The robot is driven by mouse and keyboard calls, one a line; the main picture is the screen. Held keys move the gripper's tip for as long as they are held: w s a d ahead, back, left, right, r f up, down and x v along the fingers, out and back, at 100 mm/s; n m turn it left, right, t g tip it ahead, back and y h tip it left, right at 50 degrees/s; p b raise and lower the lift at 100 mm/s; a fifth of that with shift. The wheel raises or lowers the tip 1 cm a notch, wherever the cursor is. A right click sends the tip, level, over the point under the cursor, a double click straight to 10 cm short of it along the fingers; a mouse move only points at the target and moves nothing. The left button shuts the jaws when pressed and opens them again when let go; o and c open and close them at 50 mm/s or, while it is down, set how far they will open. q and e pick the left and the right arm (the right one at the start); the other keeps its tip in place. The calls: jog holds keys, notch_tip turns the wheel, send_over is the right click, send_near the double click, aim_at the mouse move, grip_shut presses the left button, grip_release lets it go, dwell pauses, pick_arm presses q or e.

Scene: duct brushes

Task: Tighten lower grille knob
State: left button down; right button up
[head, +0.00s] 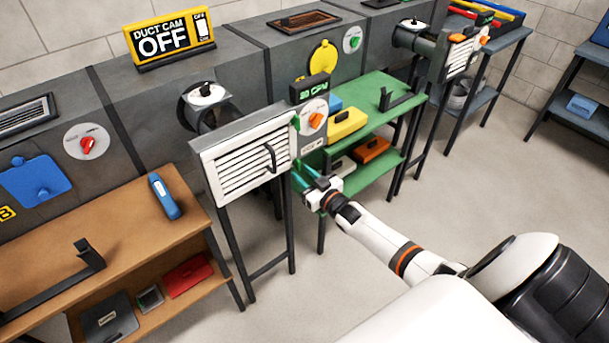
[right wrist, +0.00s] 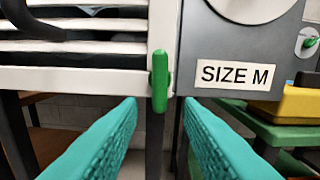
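The white slatted grille (head: 245,155) is on the front of a duct, with a dark handle (head: 270,158). Its lower knob (right wrist: 160,80) is a slim green bar, upright at the grille's bottom right corner in the right wrist view. An upper green knob (head: 296,123) shows on the same edge in the head view. My right gripper (head: 305,174) is open below that corner. In the right wrist view its teal fingers (right wrist: 160,112) are apart on either side of the knob's line, with the knob just beyond the tips. No contact shows. My left gripper is not in view.
A grey panel with a SIZE M label (right wrist: 235,75) adjoins the grille on the right. An orange knob (head: 316,120) is on it under a 20 CFM display (head: 310,88). A green bench (head: 375,115) holds yellow and orange cases. A brown bench (head: 130,235) stands left.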

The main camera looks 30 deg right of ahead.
jog(key=s+d, duration=0.1)
jog(key=s, duration=1.1)
dwell(0.4)
jog(key=s+a+f+g+h, duration=0.15)
jog(key=s+f+g, duration=0.35)
jog(key=f, duration=0.7)
jog(key=s+a+f+g, duration=0.25)
jog(key=s+f, duration=0.55)
jog(key=f, duration=0.4)
jog(key=s+a+f+g, duration=0.3)
jog(key=s+f, duration=0.2)
jog(key=s, duration=0.4)
jog(key=s+a+f+g, duration=0.3)
jog(key=s+a+f, duration=0.1)
jog(key=s, duration=0.5)
jog(key=s+a+f+n+g, duration=0.1)
jog(key=s+a+f+g, duration=0.2)
jog(key=s+f, duration=0.3)
jog(key=s+a, duration=0.1)
jog(key=s, duration=0.2)
jog(key=shift+a+f, duration=0.15)
jog(key=shift+f, duration=0.05)
